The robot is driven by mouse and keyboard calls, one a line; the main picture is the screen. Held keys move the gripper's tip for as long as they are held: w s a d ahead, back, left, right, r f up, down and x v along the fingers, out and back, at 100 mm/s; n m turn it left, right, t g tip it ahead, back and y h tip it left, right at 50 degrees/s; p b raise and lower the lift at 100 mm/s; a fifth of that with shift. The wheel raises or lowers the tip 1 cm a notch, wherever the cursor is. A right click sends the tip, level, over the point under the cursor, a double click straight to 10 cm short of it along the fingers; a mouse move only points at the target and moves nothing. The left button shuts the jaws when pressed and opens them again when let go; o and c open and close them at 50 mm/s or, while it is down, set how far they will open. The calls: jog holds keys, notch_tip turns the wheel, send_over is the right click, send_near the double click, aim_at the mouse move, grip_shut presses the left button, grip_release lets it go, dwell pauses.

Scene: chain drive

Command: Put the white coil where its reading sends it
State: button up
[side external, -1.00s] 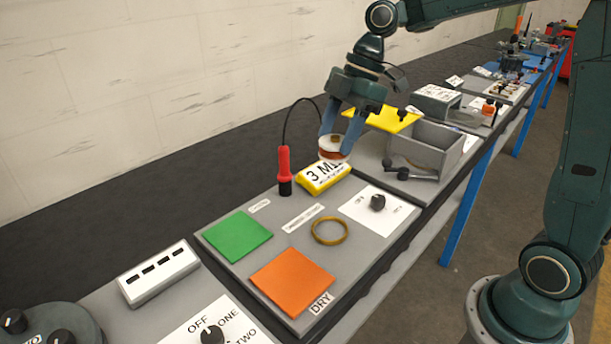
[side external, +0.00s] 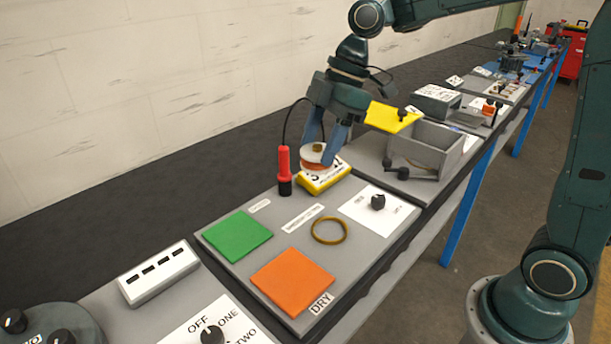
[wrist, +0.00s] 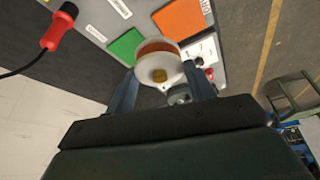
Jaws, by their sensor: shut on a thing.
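The white coil (side external: 311,168), with white flanges and an orange-brown winding, is between the fingers of my gripper (side external: 322,152). In the wrist view the coil (wrist: 158,67) sits between both fingertips, its brown centre facing the camera. My gripper is shut on it. In the side view it is over the yellow meter (side external: 334,182) and hides much of its display, so I cannot read it now. I cannot tell whether they touch.
A red probe (side external: 284,164) with a black cable stands left of the meter. A brown ring (side external: 330,231) lies on the board near a black knob (side external: 378,202). An open grey box (side external: 424,150) with a yellow lid (side external: 391,118) stands to the right. A white slotted block (side external: 158,273) is front left.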

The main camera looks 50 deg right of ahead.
jog(key=s+a+r, duration=0.1)
jog(key=s+a, duration=0.2)
jog(key=a, duration=0.7)
jog(key=shift+m, duration=0.3)
notch_tip(320, 180, down, 16)
jog(key=shift+r, duration=0.15)
jog(key=shift+f, duration=2.1)
jog(key=shift+d+f, duration=0.1)
jog(key=shift+f, duration=0.05)
jog(key=o, duration=1.2)
